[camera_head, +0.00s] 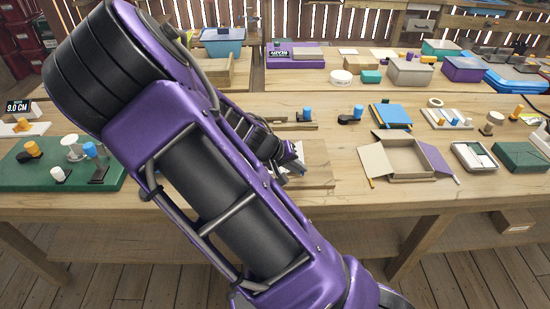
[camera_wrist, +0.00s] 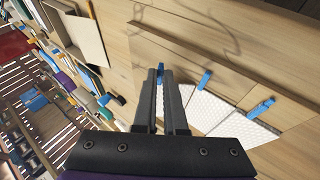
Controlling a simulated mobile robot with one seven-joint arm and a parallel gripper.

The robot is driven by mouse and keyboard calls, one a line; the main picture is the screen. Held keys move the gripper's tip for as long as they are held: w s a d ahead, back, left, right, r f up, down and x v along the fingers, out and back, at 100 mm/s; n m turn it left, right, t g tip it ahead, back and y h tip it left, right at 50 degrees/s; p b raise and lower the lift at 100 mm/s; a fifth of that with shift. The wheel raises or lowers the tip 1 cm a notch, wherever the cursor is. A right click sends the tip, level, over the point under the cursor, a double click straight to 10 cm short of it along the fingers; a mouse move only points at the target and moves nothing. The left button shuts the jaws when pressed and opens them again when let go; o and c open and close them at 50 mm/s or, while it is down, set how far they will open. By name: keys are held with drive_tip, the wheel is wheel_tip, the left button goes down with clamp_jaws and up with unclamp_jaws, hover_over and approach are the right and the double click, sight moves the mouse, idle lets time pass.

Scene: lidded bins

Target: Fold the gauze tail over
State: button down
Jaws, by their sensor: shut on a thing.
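White textured gauze (camera_wrist: 222,98) lies on a flat wooden board (camera_wrist: 172,42) in the wrist view, in pale panels right of my fingers. One blue tab (camera_wrist: 205,78) stands at its upper edge and another blue tab (camera_wrist: 261,107) lies farther right. My gripper (camera_wrist: 160,70) has its two dark fingers close together, with a bit of blue between the tips. It is shut on what looks like a blue tab of the gauze tail; the fingers hide most of it. In the head view my arm covers much of the board (camera_head: 318,165), and the gauze is mostly hidden.
An open cardboard box (camera_head: 400,160) stands right of the board, with a blue book (camera_head: 391,115) behind it. A green mat (camera_head: 30,177) with pegged pieces lies left. A white-lined tray (camera_head: 473,158) is farther right. Bare bench shows along the front.

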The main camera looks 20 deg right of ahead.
drive_tip(key=shift+a+r+h, duration=0.1)
drive_tip(key=shift+a+h, duration=0.05)
drive_tip(key=shift+h, duration=0.15)
drive_tip(key=shift+w+a+r+h, duration=0.1)
drive_tip(key=shift+a+h, duration=0.1)
drive_tip(key=shift+h, duration=0.1)
drive_tip(key=c, duration=0.9)
unclamp_jaws()
drive_tip(key=shift+s+a+r+p, duration=0.3)
drive_tip(key=shift+s+a+p, duration=0.1)
drive_tip(key=shift+s+p, duration=0.15)
drive_tip(key=shift+s+a+r+p, duration=0.25)
drive_tip(key=shift+s+a+p, duration=0.15)
drive_tip(key=shift+s, duration=0.25)
drive_tip(key=shift+s+a+r+p, duration=0.15)
drive_tip(key=shift+s+a+p, duration=0.3)
drive_tip(key=shift+s, duration=0.4)
